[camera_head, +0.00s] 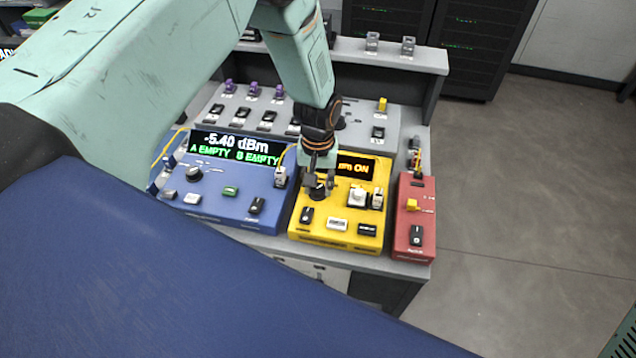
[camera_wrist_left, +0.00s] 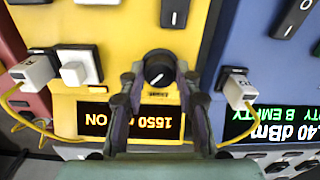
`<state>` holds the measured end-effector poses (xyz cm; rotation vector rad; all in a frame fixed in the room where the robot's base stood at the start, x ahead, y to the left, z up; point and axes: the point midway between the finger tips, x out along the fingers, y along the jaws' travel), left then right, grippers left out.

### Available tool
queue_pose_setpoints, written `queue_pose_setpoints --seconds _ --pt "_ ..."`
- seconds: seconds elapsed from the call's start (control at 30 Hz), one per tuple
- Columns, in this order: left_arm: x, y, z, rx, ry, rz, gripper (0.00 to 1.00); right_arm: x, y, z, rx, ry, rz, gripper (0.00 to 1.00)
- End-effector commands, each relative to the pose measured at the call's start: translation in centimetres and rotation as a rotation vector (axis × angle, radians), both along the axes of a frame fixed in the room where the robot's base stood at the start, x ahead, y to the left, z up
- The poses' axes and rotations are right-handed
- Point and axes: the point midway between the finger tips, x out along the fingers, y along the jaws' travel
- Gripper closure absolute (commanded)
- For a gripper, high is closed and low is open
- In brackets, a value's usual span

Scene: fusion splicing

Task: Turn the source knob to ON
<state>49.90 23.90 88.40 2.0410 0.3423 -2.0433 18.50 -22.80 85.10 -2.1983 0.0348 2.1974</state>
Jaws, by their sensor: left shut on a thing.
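The yellow source box (camera_head: 332,225) stands on the bench between a blue box and a red box. My left gripper (camera_head: 318,184) comes down from above onto this knob. In the left wrist view my left gripper (camera_wrist_left: 160,75) has one finger on each side of the knob, closed on it. The display (camera_wrist_left: 130,120) is lit and appears upside down there, partly hidden by the fingers. It reads ON in the head view (camera_head: 356,167). My right gripper is not in view.
The blue meter box (camera_head: 235,205) left of the source shows -5.40 dBm, with A and B EMPTY. The red box (camera_head: 415,220) stands to the right. A white connector (camera_wrist_left: 35,70) with a yellow cable sits beside the source's white button (camera_wrist_left: 73,72). Floor (camera_head: 530,200) lies open at right.

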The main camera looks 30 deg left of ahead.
Motion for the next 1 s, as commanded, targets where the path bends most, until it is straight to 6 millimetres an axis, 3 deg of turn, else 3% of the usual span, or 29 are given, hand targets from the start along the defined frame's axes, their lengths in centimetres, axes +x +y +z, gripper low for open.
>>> queue_pose_setpoints --seconds 0.77,0.8,1.0 --pt "0.29 0.02 0.14 0.001 -0.008 -0.095 0.99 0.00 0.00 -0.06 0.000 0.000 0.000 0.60" --pt "0.29 0.02 0.14 0.001 -0.008 -0.095 0.65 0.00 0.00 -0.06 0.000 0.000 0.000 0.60" --pt "0.17 0.00 0.09 0.001 -0.005 -0.094 0.48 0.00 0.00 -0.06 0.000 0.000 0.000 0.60"
